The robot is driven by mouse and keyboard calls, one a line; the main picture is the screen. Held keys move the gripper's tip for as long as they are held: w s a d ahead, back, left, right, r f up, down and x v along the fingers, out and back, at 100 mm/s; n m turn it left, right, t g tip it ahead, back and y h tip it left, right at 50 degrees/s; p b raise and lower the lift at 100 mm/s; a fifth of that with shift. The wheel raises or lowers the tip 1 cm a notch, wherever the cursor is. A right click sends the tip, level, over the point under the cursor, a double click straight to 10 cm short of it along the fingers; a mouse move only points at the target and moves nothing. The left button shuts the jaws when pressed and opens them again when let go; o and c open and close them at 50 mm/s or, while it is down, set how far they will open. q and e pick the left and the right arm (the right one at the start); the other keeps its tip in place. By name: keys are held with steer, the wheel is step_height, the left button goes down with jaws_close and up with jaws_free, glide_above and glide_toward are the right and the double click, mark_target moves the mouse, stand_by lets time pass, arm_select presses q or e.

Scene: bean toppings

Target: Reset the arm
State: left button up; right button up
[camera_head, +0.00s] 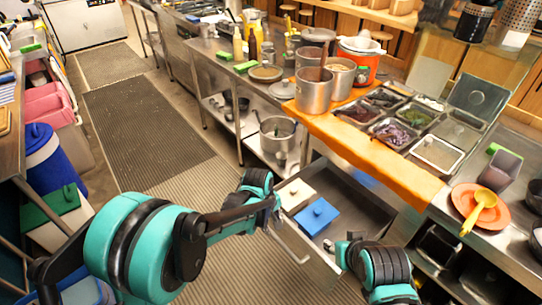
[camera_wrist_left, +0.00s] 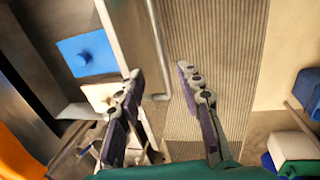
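My left arm (camera_head: 140,245) reaches in from the left, and its gripper (camera_head: 277,208) is at the left edge of the open drawer (camera_head: 350,215). My right arm (camera_head: 378,265) shows at the bottom, by the front right of the drawer. Its fingers are too small and hidden to read.
The drawer holds a blue-lidded container (camera_head: 316,216) and a white-lidded one (camera_head: 295,194). Above it, the counter bears topping trays (camera_head: 437,153), metal pots (camera_head: 314,92) and an orange plate (camera_head: 464,198) with a yellow ladle (camera_head: 483,203). Ribbed floor mats (camera_head: 145,125) lie clear at left.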

arm_select(q)
steer(key=s+a+r+m+t+y, duration=0.1)
steer(key=s+a+r+m+t, duration=0.2)
steer(key=s+a+r, duration=0.4)
steer(key=s+a+r+m+t, duration=0.2)
steer(key=s+a+r+m, duration=0.2)
steer(key=s+a+r, duration=0.3)
steer(key=shift+s+a+r+m+t+y, duration=0.35)
steer(key=shift+s+a, duration=0.65)
steer(key=shift+a, duration=1.5)
steer(key=shift+f, duration=0.1)
